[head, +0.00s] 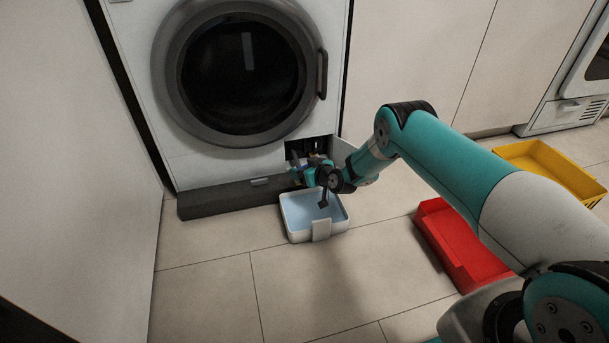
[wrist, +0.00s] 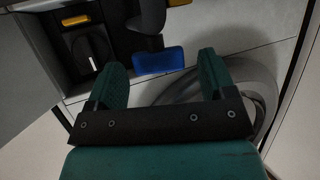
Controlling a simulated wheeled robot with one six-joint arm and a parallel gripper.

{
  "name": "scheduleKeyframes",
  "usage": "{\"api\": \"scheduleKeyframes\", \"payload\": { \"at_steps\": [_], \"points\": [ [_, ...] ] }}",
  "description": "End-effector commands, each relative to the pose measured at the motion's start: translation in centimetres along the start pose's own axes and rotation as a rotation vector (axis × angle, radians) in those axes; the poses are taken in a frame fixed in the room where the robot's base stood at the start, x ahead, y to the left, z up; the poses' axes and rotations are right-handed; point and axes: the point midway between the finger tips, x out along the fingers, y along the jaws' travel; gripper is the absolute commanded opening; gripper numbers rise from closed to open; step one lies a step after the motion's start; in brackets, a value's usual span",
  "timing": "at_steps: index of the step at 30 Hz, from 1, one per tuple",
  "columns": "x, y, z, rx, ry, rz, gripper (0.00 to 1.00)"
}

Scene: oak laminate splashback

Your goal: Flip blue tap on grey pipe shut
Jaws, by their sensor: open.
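The blue tap (wrist: 158,62) shows in the wrist view as a flat blue lever. It lies between and slightly beyond the tips of my gripper (wrist: 161,66), which is open with its two green fingers apart. I cannot tell whether a finger touches the lever. A dark grey part, perhaps the pipe (wrist: 148,16), shows above the lever, partly cut off by the frame edge. In the head view my gripper (head: 305,174) is at the small open compartment low on the washing machine (head: 180,150); the tap is not clear there.
A black knob (wrist: 90,50) and a yellow part (wrist: 75,20) sit left of the lever. A white-rimmed light blue tray (head: 297,228) lies on the floor below the compartment. A red bin (head: 455,250) and a yellow crate (head: 550,165) stand to the right. Floor at front left is clear.

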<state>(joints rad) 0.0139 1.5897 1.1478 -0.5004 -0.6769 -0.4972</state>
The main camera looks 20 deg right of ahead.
Motion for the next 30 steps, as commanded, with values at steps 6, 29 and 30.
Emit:
{"api": "scheduleKeyframes", "payload": {
  "at_steps": [6,29,30],
  "points": [
    [0.67,0.05,-0.03,0.0,0.0,0.002,0.77],
    [0.64,-0.33,-0.06,0.048,-0.01,0.116,0.27],
    [0.67,-0.38,0.01,0.057,-0.01,0.142,0.27]
  ]
}}
